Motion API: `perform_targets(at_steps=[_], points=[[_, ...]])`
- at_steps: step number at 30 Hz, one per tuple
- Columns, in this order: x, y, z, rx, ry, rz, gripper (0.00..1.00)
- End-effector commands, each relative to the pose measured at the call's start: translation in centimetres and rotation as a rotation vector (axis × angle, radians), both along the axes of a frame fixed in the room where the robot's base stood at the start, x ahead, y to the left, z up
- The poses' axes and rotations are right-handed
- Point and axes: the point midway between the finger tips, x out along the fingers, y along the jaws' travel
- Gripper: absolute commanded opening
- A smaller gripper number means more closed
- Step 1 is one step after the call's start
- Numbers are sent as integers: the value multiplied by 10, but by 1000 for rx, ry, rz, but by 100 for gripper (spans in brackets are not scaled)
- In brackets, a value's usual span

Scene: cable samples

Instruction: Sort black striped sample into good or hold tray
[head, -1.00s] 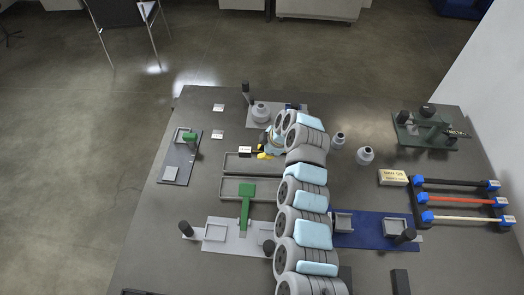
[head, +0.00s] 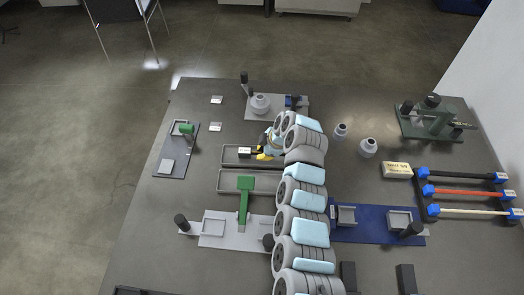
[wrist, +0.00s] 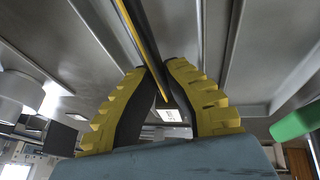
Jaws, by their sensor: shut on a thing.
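My gripper (head: 263,155) has yellow fingers with dark pads and is over the right part of the upper grey tray (head: 226,148). In the wrist view, my gripper (wrist: 160,100) is shut on a thin black sample with a yellow stripe (wrist: 141,30). The sample runs up and away between the fingers. It cannot be made out in the head view, where my arm and gripper cover much of this area. A second grey tray (head: 222,187) lies just in front of the upper one. I cannot read which tray is good or hold.
A rack on the right holds black, orange (head: 460,193) and cream cables.

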Motion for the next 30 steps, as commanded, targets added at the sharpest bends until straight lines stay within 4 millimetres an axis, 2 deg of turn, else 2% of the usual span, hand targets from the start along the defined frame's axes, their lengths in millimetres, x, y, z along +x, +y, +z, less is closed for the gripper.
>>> perform_targets(at_steps=[3,30], points=[[0,0,-6,0,0,0,0],[0,0,-12,0,0,0,0]])
